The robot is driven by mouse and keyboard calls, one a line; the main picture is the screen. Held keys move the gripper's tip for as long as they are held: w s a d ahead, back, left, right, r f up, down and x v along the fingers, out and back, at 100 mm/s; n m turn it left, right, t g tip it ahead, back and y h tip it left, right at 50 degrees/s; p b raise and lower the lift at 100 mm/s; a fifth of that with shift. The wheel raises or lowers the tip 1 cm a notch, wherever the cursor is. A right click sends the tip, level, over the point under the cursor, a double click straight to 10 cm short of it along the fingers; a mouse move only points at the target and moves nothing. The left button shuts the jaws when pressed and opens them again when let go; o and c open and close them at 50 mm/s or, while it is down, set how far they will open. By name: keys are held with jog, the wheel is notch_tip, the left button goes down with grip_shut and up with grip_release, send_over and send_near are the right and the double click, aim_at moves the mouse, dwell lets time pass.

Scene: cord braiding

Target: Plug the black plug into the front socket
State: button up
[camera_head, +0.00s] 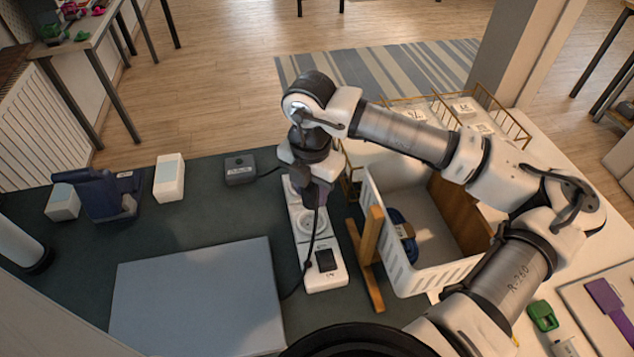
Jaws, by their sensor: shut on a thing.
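A white power strip (304,248) lies lengthwise on the dark mat, with a black switch (326,260) at its near end. A round socket (307,222) shows just beyond the switch; the strip's far part is mostly hidden by my gripper. My gripper (314,186) points down over the strip and is shut on the black plug (311,196), which is largely covered by the fingers. I cannot tell whether the plug touches a socket.
A black adapter (240,169) with a cable lies left of the gripper. A white basket (405,279) and a wooden stand (369,262) are close on the right.

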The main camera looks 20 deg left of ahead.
jog(key=shift+f, duration=0.15)
jog(key=shift+f+b, duration=1.05)
jog(key=shift+f, duration=1.4)
jog(key=shift+f+b, duration=0.7)
jog(key=shift+b, duration=0.25)
jog(key=shift+b, duration=1)
jog(key=shift+f+b, duration=0.7)
jog(key=shift+b, duration=0.15)
jog(key=o, duration=1.1)
jog(key=shift+c, duration=0.2)
jog(key=shift+r, duration=0.1)
